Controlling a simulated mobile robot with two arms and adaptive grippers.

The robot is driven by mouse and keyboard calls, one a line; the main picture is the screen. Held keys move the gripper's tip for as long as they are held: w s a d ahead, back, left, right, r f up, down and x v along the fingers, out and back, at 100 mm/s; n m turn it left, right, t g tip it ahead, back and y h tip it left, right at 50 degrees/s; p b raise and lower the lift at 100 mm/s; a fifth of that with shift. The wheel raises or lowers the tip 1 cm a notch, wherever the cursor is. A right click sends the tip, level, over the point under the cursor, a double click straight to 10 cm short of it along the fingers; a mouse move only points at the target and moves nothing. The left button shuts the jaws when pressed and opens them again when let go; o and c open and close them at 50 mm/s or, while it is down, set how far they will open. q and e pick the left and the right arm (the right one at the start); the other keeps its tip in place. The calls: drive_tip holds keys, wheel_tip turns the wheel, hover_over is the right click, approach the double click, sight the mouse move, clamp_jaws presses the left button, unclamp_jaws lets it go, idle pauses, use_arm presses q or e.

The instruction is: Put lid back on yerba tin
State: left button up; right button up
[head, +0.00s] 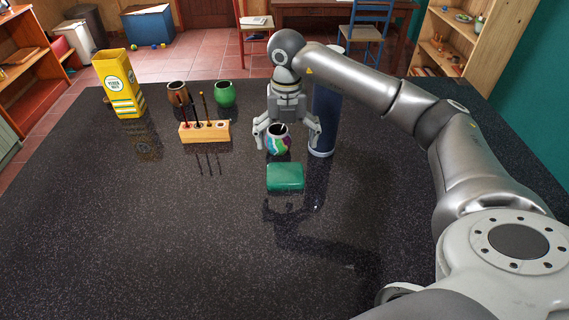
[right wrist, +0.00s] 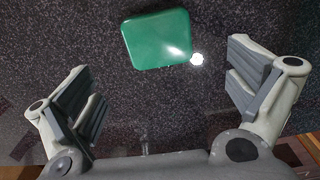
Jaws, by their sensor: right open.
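A tall yellow tin (head: 119,84) with a round white label stands upright at the far left of the table, and its top looks open. A green piece with rounded corners, which looks like the lid (head: 285,177), lies flat on the table's middle. It also shows in the right wrist view (right wrist: 157,39), top centre, between and beyond the fingers. My right gripper (head: 288,143) is open and empty, above the table and farther back than the lid in the head view. Its fingers show at both sides in the wrist view (right wrist: 168,88). My left gripper is not in view.
A multicoloured cup (head: 279,143) appears between the right fingers in the head view. A dark blue cylinder (head: 323,125) stands just right of them. A wooden holder (head: 205,133), a brown cup (head: 178,93) and a green cup (head: 225,94) stand left. The front-left table is clear.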

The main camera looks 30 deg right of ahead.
drive_tip(key=p, duration=0.2)
hover_over(285, 173)
drive_tip(key=f, duration=0.5)
drive_tip(key=shift+w+d+f, duration=0.1)
drive_tip(key=shift+d+f, duration=0.05)
drive_tip(key=shift+d, duration=0.15)
drive_tip(key=shift+f, duration=0.1)
drive_tip(key=shift+a+f, duration=0.1)
drive_tip(key=shift+f, duration=0.15)
wheel_tip(285, 173, down, 4)
drive_tip(key=shift+a+r+p, duration=0.15)
drive_tip(key=shift+r+p, duration=0.05)
drive_tip(key=shift+p, duration=0.85)
drive_tip(key=shift+f, duration=0.55)
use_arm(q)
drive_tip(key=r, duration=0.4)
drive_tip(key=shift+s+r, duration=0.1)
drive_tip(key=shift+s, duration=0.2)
